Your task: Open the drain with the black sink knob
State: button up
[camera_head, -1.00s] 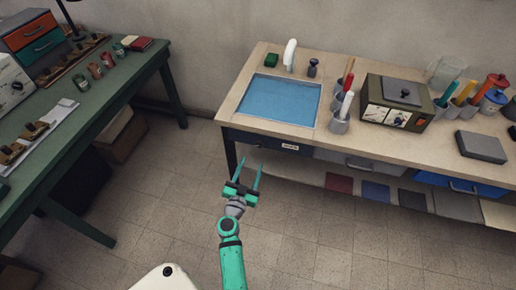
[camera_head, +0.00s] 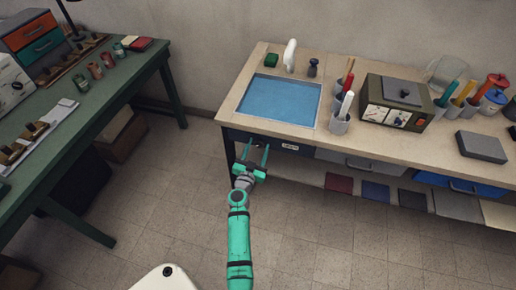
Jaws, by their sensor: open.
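The sink (camera_head: 279,99) is a rectangular basin filled with blue water, set into the pale worktop. A white tap (camera_head: 290,55) stands behind it. A small black knob-like piece (camera_head: 312,68) stands upright beside the tap, on the worktop behind the sink. A dark front panel (camera_head: 235,135) with a white label lies below the sink; a small dark detail on it near the fingertips is too small to make out. My green gripper (camera_head: 259,147) is open, its two fingers pointing at this panel's left part. I see nothing held between them, and cannot tell whether they touch the panel.
A green sponge-like block (camera_head: 271,59) lies left of the tap. Grey tool cups (camera_head: 340,124), a dark boxy device (camera_head: 396,104) and jars stand right of the sink. A green workbench (camera_head: 95,100) is at the left. The floor between is clear.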

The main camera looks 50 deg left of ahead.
jog(key=c, duration=1.1)
jog(key=shift+o, duration=0.2)
jog(key=shift+m, duration=0.3)
jog(key=m, duration=0.8)
jog(key=shift+m, duration=0.4)
jog(key=m, duration=0.4)
jog(key=shift+m, duration=2.2)
